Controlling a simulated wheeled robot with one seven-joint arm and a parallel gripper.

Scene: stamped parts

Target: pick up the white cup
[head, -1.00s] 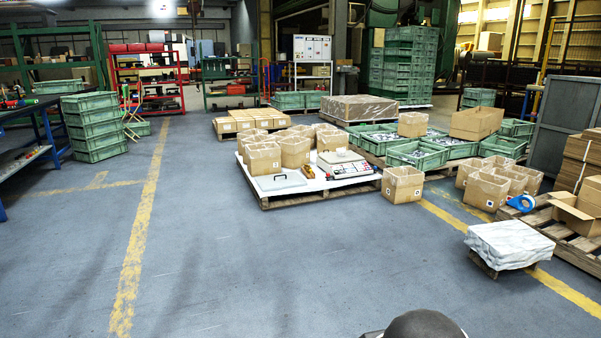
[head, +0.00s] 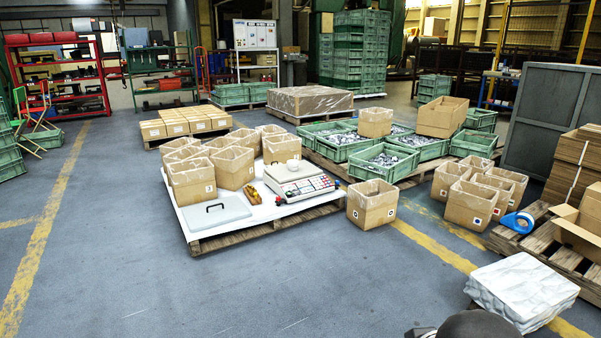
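A small white rounded thing (head: 293,163) sits on top of the light-grey counting scale (head: 318,186), on the white-topped pallet in the middle. It looks like the white cup, but it is too small to make out its shape or any handle. A dark rounded part of my own arm shows at the bottom edge, right of centre. My gripper's fingers are not in view, and nothing of mine is near the cup.
The white-topped pallet (head: 205,231) also bears open cardboard boxes (head: 192,182), a grey flat case (head: 216,213) and a yellow-brown tool (head: 248,194). A single box (head: 371,205) stands at its right. A wrapped low stack (head: 522,287) is near right. The floor in front is clear.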

